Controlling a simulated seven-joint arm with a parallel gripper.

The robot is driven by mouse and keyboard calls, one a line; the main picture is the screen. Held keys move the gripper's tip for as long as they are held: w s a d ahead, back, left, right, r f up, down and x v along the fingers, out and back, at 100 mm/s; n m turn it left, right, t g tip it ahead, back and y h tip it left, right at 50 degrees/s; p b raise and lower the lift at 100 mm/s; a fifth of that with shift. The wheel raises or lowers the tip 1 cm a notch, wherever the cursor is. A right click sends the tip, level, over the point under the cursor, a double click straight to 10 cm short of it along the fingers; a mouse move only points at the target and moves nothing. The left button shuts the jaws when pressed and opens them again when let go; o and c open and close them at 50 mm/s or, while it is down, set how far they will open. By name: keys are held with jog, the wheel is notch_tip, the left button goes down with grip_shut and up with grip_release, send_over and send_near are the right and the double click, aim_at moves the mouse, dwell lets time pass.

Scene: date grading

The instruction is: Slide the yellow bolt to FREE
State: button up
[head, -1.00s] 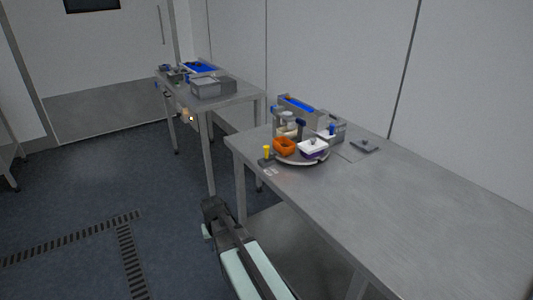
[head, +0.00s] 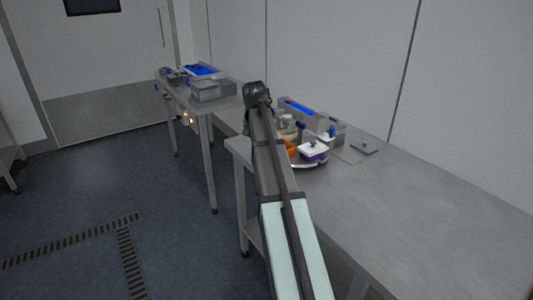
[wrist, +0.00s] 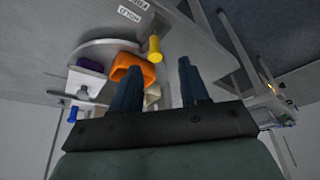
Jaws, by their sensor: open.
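The yellow bolt (wrist: 155,48) shows in the wrist view as an upright knob beside the round turntable (wrist: 100,46). Two white labels sit near it; the closer reads HOLD (wrist: 129,13), and the other, cut by the frame edge, seems to read FREE (wrist: 140,3). I cannot tell which label the bolt is at. My gripper (wrist: 160,70) is open, with nothing between its dark fingers; the bolt appears beyond the fingertips, apart from them. In the head view my gripper (head: 257,90) is raised by the table's left end, and my arm hides the bolt.
An orange bowl (wrist: 128,68) and a white-and-purple tub (head: 313,149) stand on the turntable. Behind is a grey box with a blue top (head: 298,106). A second table (head: 222,104) holds grey bins at the back. The near table's right part (head: 430,205) is clear.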

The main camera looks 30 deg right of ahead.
jog(key=x, duration=0.4)
jog(key=d+x, duration=0.1)
jog(key=x, duration=0.3)
jog(key=d+x, duration=0.1)
jog(key=x, duration=0.3)
jog(key=shift+w+r, duration=0.1)
jog(key=shift+r, duration=0.2)
jog(key=shift+c, duration=0.2)
